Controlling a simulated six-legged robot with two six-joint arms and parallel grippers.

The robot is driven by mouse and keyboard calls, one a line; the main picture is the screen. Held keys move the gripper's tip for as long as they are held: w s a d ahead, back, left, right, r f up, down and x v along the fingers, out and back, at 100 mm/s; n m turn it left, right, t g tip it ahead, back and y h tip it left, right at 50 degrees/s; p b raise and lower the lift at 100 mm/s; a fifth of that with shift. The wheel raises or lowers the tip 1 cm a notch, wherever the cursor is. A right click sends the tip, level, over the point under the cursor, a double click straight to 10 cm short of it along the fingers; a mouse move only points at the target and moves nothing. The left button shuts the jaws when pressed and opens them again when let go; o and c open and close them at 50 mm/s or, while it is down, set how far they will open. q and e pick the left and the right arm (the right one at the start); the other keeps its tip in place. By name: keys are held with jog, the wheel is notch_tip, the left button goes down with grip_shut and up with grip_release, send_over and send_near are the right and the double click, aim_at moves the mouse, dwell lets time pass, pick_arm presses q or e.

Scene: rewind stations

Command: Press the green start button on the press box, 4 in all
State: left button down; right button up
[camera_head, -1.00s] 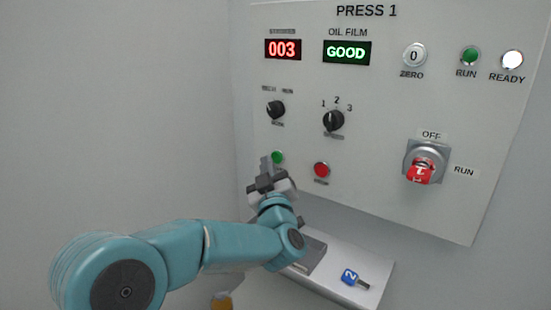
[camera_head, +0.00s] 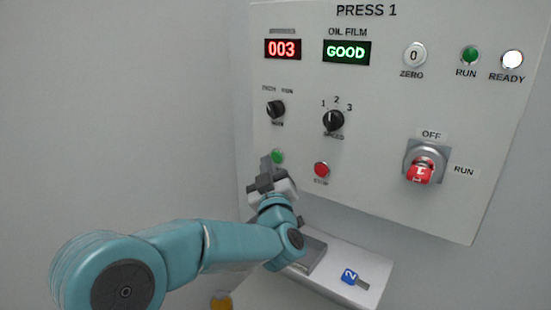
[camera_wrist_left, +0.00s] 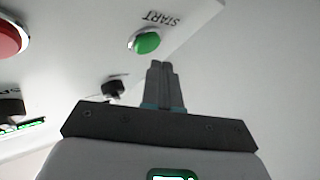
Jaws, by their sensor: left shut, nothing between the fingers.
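The press box (camera_head: 380,110) is a pale panel marked PRESS 1. Its green start button (camera_head: 278,156) is at the lower left of the panel and shows partly above my left gripper (camera_head: 266,162). In the left wrist view the start button (camera_wrist_left: 146,42) has the word START beside it. The fingers of my left gripper (camera_wrist_left: 160,66) are shut and empty, close to the button in that view; I cannot tell whether they touch it. The red counter display (camera_head: 283,49) reads 003. My right gripper is not in view.
A red stop button (camera_head: 321,170) is right of the start button. Two black knobs (camera_head: 333,121) (camera_head: 275,109) are above. A red-handled switch (camera_head: 421,171) is at the right. A shelf (camera_head: 325,291) below holds a blue key tag (camera_head: 349,277). OIL FILM reads GOOD.

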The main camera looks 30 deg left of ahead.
pick_arm(q)
jog(key=shift+w, duration=0.1)
dwell(0.6)
jog(key=shift+w, duration=0.4)
jog(key=shift+w+d, duration=0.1)
jog(key=shift+w, duration=0.25)
dwell(0.5)
jog(key=shift+s+b, duration=0.85)
jog(key=shift+b, duration=0.05)
jog(key=shift+f, duration=0.1)
